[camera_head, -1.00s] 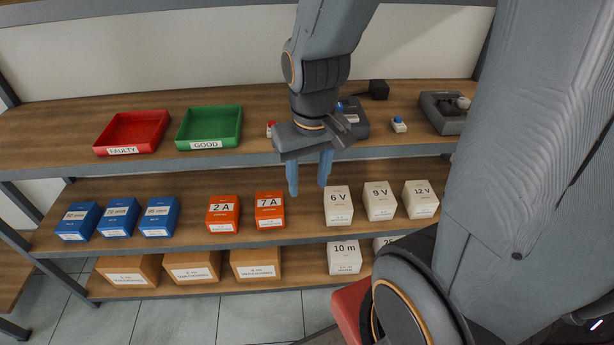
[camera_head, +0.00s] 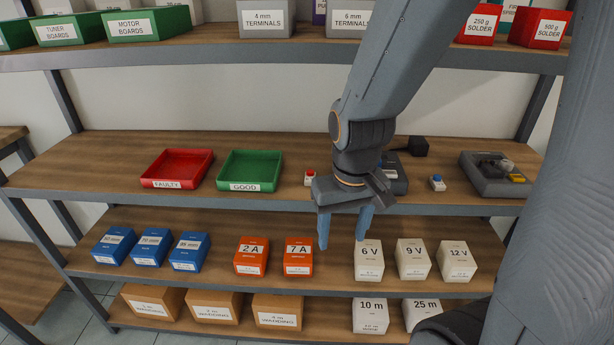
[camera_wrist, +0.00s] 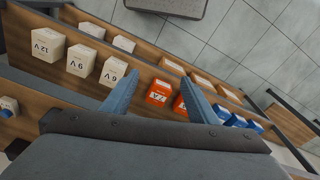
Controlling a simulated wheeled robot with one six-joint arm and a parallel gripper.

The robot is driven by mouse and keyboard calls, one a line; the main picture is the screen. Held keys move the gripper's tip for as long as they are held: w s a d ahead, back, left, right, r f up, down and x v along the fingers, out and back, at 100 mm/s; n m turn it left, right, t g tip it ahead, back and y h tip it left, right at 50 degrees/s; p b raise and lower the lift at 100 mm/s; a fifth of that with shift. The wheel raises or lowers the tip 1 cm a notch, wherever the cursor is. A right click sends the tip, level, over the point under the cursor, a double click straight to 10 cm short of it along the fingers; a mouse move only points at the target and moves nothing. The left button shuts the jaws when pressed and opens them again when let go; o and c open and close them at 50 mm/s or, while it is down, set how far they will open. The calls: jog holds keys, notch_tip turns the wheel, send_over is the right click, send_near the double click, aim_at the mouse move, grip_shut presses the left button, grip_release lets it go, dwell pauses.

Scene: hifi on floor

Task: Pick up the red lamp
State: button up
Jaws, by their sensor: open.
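A small white block with a red top (camera_head: 310,177), which looks like the red lamp, stands on the middle wooden shelf, right of the green tray. It is just left of my wrist in the head view. I cannot make it out in the wrist view. My gripper (camera_head: 343,240) is open and empty, with its two blue fingers pointing down. The fingertips hang in front of the lower shelf, below the lamp's level. In the wrist view my gripper (camera_wrist: 160,76) points toward the lower shelf's boxes.
A red FAULTY tray (camera_head: 177,184) and green GOOD tray (camera_head: 240,188) lie left of the lamp. A blue-topped block (camera_head: 437,183) and a grey tray of parts (camera_head: 494,187) are to the right. Orange boxes (camera_head: 298,257) and white boxes (camera_head: 368,259) stand below.

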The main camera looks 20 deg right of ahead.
jog(key=w+d+r+t+p, duration=0.1)
jog(key=w+r+p, duration=0.15)
jog(key=w, duration=0.35)
jog(key=w+d+r+t+p, duration=0.1)
jog(key=w+r+t+p, duration=0.1)
jog(key=w+p, duration=0.3)
jog(key=n+t+p, duration=0.1)
jog(key=t+p, duration=0.1)
jog(key=p, duration=0.1)
send_near(312, 173)
jog(key=shift+a+b+x, duration=0.2)
jog(key=shift+b+x, duration=0.4)
jog(key=shift+x, duration=0.25)
jog(key=shift+a+b+x, duration=0.15)
jog(key=shift+b+x, duration=0.4)
jog(key=shift+x, duration=0.35)
jog(key=shift+y, duration=0.3)
jog(key=b+x, duration=0.2)
jog(key=x, duration=0.1)
jog(key=b+x, duration=0.1)
jog(key=shift+s+d+f, duration=0.25)
jog(key=shift+f, duration=0.1)
jog(key=shift+w+f, duration=0.2)
jog(key=shift+f, duration=0.05)
jog(key=shift+c, duration=0.2)
grip_shut()
